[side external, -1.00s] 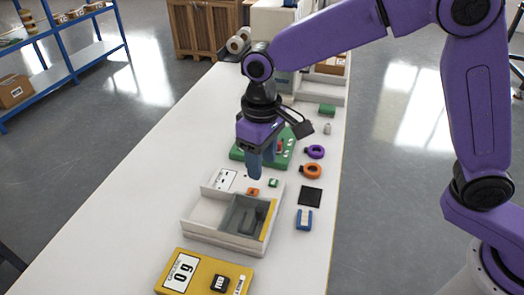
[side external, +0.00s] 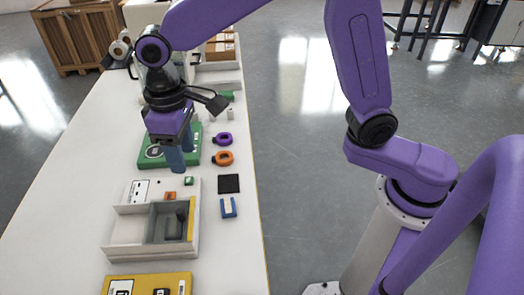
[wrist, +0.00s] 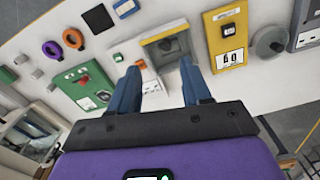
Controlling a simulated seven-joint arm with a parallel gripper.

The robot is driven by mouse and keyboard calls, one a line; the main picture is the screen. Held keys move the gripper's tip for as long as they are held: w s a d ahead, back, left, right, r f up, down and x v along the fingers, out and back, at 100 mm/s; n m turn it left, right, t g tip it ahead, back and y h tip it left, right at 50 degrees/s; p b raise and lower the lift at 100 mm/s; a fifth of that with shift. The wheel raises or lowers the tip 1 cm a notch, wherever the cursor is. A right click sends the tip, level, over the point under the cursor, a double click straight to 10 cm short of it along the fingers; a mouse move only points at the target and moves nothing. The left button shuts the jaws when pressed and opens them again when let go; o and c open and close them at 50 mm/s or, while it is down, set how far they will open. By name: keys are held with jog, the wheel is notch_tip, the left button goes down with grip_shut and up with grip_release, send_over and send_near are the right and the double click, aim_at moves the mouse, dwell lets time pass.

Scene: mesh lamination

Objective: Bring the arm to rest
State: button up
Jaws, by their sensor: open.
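My gripper (side external: 181,161) hangs with its two blue fingers pointing down, above the table between the green board (side external: 146,163) and the white tray (side external: 126,231). In the wrist view my gripper (wrist: 160,84) has its fingers well apart, with nothing held between them. The tray's grey compartment (wrist: 160,41) shows beyond the fingers. The gap from the fingertips to the table is hard to judge. My arm is bent, reaching from its base at the right over the table.
A yellow scale (side external: 120,284) stands at the near end. A purple ring (side external: 223,139), an orange ring (side external: 223,158), a black square (side external: 229,184) and a blue clip (side external: 228,208) lie along the right edge. Cartons (side external: 220,48) stand at the back. The near-left table surface is clear.

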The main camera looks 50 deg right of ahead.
jog(key=s+d+f+n, duration=0.1)
jog(key=s+d+n, duration=0.4)
jog(key=s+d, duration=1.7)
jog(key=shift+d+f+n, duration=0.25)
jog(key=shift+d+n, duration=0.05)
jog(key=shift+n, duration=0.1)
jog(key=shift+w, duration=0.1)
dwell(0.4)
